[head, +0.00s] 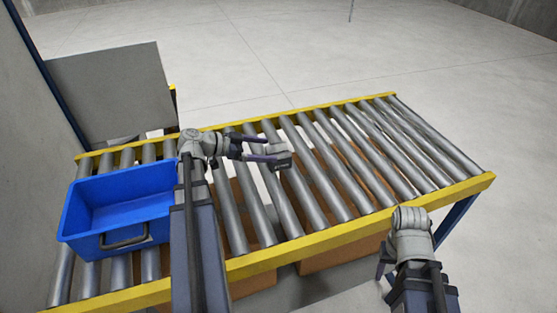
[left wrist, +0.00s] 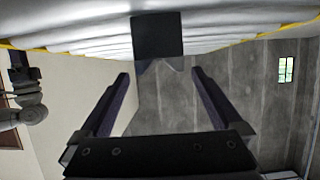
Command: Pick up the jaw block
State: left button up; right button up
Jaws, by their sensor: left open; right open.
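The jaw block (head: 284,163) is a small dark and grey block at the middle of the roller conveyor. In the left wrist view the dark jaw block (left wrist: 157,36) shows beyond the fingertips, centred on the gap between them. My left gripper (head: 270,149) reaches over the rollers from the left, with its fingers apart and its tips close to the block. In the left wrist view the gap of my left gripper (left wrist: 159,75) is empty. My right gripper (head: 383,264) is open in front of the conveyor, partly hidden by its own arm.
A blue bin (head: 120,208) with a handle stands on the left of the roller conveyor (head: 350,227), which has yellow side rails. Brown cartons (head: 345,252) show under the rollers. A grey panel (head: 112,90) stands behind at the left. The rollers on the right are clear.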

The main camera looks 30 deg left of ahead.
aim_at(279, 151)
pick_arm(q)
jog(key=shift+b+x, duration=1)
jog(key=shift+x, duration=1.65)
jog(key=shift+c, duration=0.5)
grip_shut()
